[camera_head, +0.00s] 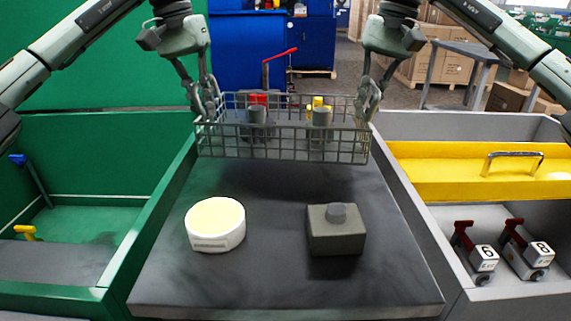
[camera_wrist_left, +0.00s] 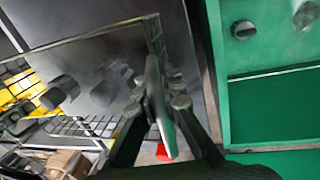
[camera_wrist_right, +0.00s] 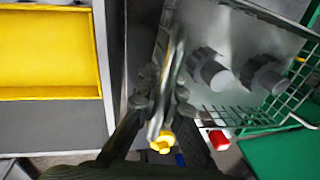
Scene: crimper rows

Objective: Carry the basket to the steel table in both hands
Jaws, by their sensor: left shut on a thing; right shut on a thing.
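The wire basket (camera_head: 283,128) hangs level above the dark work surface, held at its two ends. My left gripper (camera_head: 208,110) is shut on its left end, and my right gripper (camera_head: 368,107) is shut on its right end. Two grey cylindrical pieces (camera_head: 256,117) (camera_head: 320,117) show in the basket, with red and yellow parts by them. The basket mesh also shows in the left wrist view (camera_wrist_left: 82,127) and the right wrist view (camera_wrist_right: 225,117). A grey table with legs (camera_head: 462,48), apparently the steel table, stands at the back right.
A round white-and-yellow device (camera_head: 215,222) and a dark box with a knob (camera_head: 336,232) stand on the dark surface (camera_head: 275,285). A green bin (camera_head: 75,205) is left; a yellow tray (camera_head: 440,168) and two numbered tools (camera_head: 484,258) (camera_head: 537,255) are right. Cartons (camera_head: 425,65) stand behind.

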